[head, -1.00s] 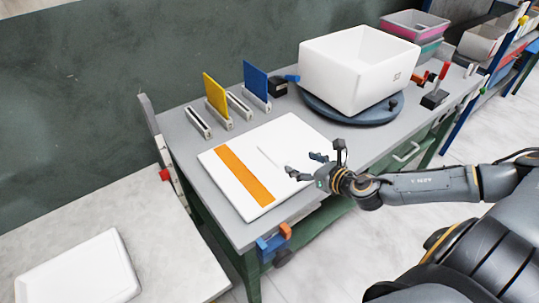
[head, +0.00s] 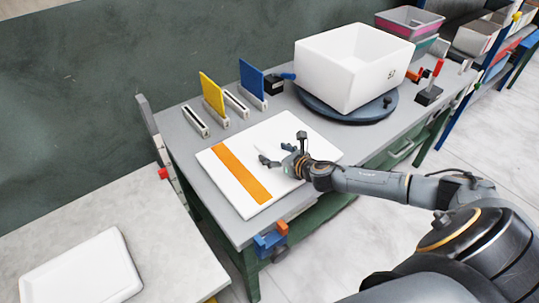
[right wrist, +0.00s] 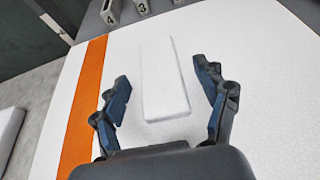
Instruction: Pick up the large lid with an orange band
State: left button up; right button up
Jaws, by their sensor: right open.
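The large white lid with an orange band (head: 222,186) lies flat on the grey workbench in the head view. The band runs across its left part, and the lid fills most of the right wrist view (right wrist: 255,60). A raised white block-shaped handle (right wrist: 164,78) stands near the lid's middle. My right gripper (head: 272,155) is open over the lid, to the right of the band. In the right wrist view its two fingers (right wrist: 163,100) are spread on either side of the handle, not touching it. My left gripper is not in view.
A white foam box (head: 345,75) sits on a dark round turntable (head: 350,111) behind the lid. Yellow (head: 212,94) and blue (head: 252,79) plates stand in slotted holders along the back. A plain white lid (head: 85,270) lies on a lower surface at left.

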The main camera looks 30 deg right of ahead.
jog(key=shift+w+a+f, duration=0.1)
jog(key=shift+w+f, duration=0.05)
jog(key=shift+w, duration=0.15)
jog(key=c, duration=1.3)
jog(key=shift+o, duration=0.2)
